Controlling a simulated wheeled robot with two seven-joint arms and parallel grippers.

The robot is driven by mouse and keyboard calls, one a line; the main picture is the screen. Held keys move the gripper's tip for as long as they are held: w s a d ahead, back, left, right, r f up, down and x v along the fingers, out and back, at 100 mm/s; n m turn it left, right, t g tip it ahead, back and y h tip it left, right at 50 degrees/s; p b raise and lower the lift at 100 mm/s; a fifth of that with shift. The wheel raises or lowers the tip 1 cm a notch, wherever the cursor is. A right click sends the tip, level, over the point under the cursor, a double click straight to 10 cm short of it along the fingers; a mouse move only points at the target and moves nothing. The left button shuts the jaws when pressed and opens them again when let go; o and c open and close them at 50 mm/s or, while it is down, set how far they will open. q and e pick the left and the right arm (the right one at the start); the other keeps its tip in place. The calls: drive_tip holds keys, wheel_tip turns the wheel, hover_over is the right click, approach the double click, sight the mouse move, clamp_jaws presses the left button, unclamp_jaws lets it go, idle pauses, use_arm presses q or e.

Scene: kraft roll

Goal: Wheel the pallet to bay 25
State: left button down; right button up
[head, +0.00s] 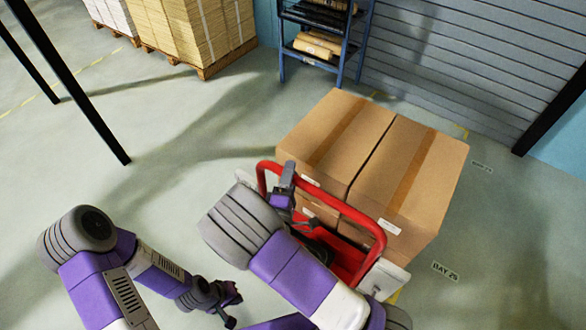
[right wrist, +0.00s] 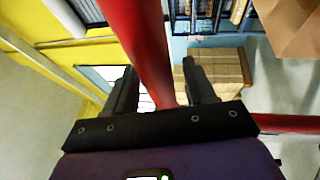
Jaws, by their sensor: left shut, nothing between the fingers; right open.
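A load of brown cardboard boxes (head: 335,137) sits on a low carrier with a red frame; the pallet under the boxes is hidden. The red handle bar (head: 335,207) stands at the near side of the load. My right gripper (head: 286,180) is at the left part of this bar. In the right wrist view the red bar (right wrist: 137,35) passes between its open fingers (right wrist: 160,88). My left gripper (head: 230,306) is shut and empty, low over the floor, apart from the handle. The floor marking BAY 25 (head: 445,271) lies just right of the load.
A blue rack (head: 323,47) with rolls stands behind the load, beside a grey slatted shutter (head: 465,60). Stacked pallets (head: 195,35) stand at the back left. Dark posts (head: 75,90) stand at the left. The left-centre floor is clear. Yellow floor marks (head: 460,131) show beside the load.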

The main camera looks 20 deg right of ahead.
drive_tip(key=shift+x, duration=0.85)
clamp_jaws()
